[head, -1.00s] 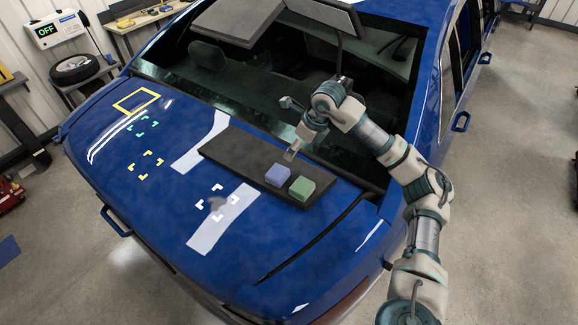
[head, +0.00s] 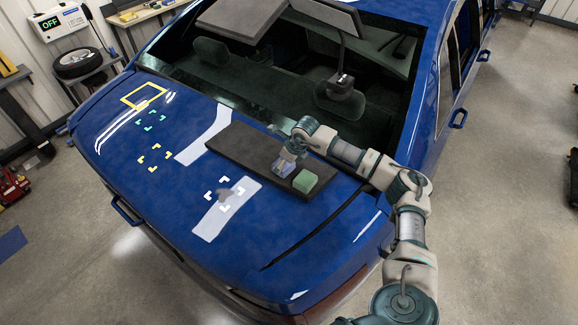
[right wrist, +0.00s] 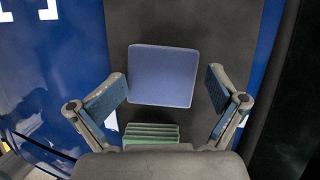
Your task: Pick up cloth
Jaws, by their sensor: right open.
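A blue folded cloth (right wrist: 163,76) lies flat on a dark grey tray (head: 237,147) on the blue car's rear lid. A green folded cloth (head: 305,181) lies beside it at the tray's near right end; its layered edge shows in the right wrist view (right wrist: 151,133). My right gripper (head: 276,170) is open directly over the blue cloth, partly hiding it in the head view. In the right wrist view its two fingers stand apart, one on each side of the blue cloth, with gaps between. I cannot tell the exact height. My left gripper is out of view.
The car's rear lid (head: 120,190) carries yellow, teal and white corner marks and a yellow frame (head: 144,96). The lid's left side is free of objects.

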